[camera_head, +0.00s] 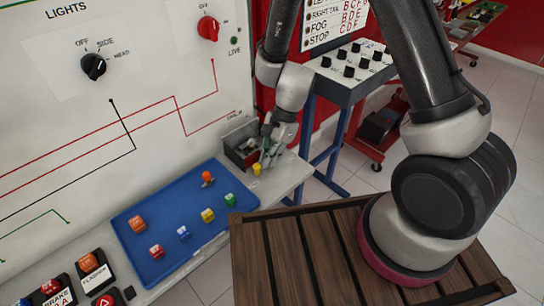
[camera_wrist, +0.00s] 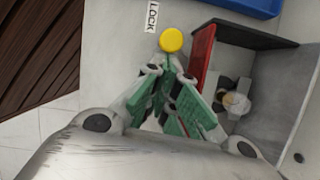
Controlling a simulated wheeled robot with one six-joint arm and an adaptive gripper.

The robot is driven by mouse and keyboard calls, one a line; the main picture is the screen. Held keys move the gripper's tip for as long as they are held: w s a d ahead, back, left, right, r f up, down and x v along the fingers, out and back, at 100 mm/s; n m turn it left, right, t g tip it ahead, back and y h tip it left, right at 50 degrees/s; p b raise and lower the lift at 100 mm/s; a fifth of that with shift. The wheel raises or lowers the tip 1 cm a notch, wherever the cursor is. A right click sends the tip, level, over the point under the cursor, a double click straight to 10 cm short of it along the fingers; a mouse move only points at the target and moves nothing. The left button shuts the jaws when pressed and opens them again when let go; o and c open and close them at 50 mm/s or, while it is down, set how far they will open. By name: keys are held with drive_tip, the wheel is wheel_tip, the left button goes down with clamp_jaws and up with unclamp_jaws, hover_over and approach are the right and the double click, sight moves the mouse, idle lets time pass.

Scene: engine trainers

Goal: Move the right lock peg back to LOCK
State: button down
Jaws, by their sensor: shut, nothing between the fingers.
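A peg with a round yellow top (camera_head: 256,169) stands on the pale bench ledge, beside the small grey box. In the wrist view the yellow top (camera_wrist: 171,40) is just beyond my fingertips, with a white LOCK label (camera_wrist: 152,17) up and to its left. My gripper (camera_head: 265,158) points down at the ledge near the peg. In the wrist view its green-padded fingers (camera_wrist: 170,68) are together and hold nothing. I cannot tell whether the fingertips touch the peg. The peg's lower part is hidden.
The grey box (camera_head: 241,135) has a red panel (camera_wrist: 202,58) close right of my fingers, and a whitish round part (camera_wrist: 237,103) inside. A blue tray (camera_head: 168,272) with several coloured pieces lies to the left. The lights panel (camera_head: 140,150) rises behind.

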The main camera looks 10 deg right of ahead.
drive_tip(key=shift+s+a, duration=0.25)
drive_tip(key=shift+a, duration=0.25)
drive_tip(key=shift+d, duration=0.1)
